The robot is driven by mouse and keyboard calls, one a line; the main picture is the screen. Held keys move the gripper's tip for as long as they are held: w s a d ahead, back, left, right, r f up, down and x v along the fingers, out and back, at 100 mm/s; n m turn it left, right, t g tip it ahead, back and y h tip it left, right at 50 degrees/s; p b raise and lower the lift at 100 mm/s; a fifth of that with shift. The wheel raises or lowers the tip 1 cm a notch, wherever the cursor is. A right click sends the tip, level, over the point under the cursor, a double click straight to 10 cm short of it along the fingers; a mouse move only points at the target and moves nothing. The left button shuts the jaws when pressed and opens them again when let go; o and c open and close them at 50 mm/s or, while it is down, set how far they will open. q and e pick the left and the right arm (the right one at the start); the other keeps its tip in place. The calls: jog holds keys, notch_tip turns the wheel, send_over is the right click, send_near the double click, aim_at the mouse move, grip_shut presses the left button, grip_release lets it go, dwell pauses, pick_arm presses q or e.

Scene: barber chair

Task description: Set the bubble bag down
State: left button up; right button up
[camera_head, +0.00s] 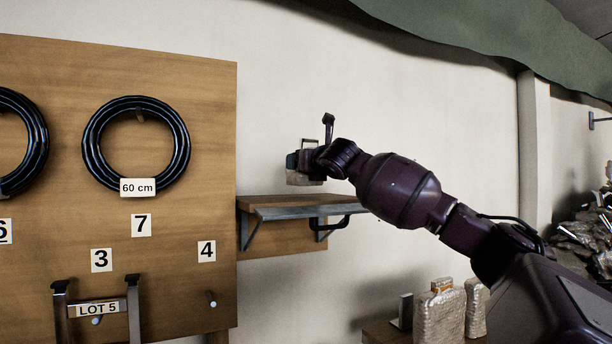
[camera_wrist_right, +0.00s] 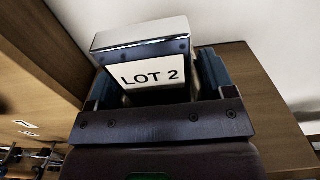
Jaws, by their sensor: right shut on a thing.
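My right gripper (camera_head: 306,160) is at the wall shelf, at the end of the dark purple arm coming in from the right. In the right wrist view the held thing (camera_wrist_right: 140,37) has a pale silvery top and a white "LOT 2" label, between the blue-grey fingers of the gripper (camera_wrist_right: 155,85). The wooden shelf (camera_head: 285,203) lies below the bag. I cannot tell whether the bag touches it. My left gripper is not in view.
A wooden board (camera_head: 60,180) with black hoops (camera_head: 181,125) and number labels stands left of the shelf. Shelf brackets (camera_head: 250,232) stick out below. More silvery wrapped bags (camera_head: 438,318) stand on a low surface under my arm. The shelf's visible top looks clear.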

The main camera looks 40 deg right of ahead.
aim_at(307, 174)
jog(key=shift+f, duration=1.5)
jog(key=o, duration=0.9)
jog(key=shift+f, duration=0.15)
jog(key=shift+c, duration=0.2)
jog(key=shift+s, duration=0.25)
jog(key=b+v, duration=0.4)
jog(key=v, duration=0.7)
jog(key=shift+s+a, duration=0.1)
jog(key=shift+s, duration=0.1)
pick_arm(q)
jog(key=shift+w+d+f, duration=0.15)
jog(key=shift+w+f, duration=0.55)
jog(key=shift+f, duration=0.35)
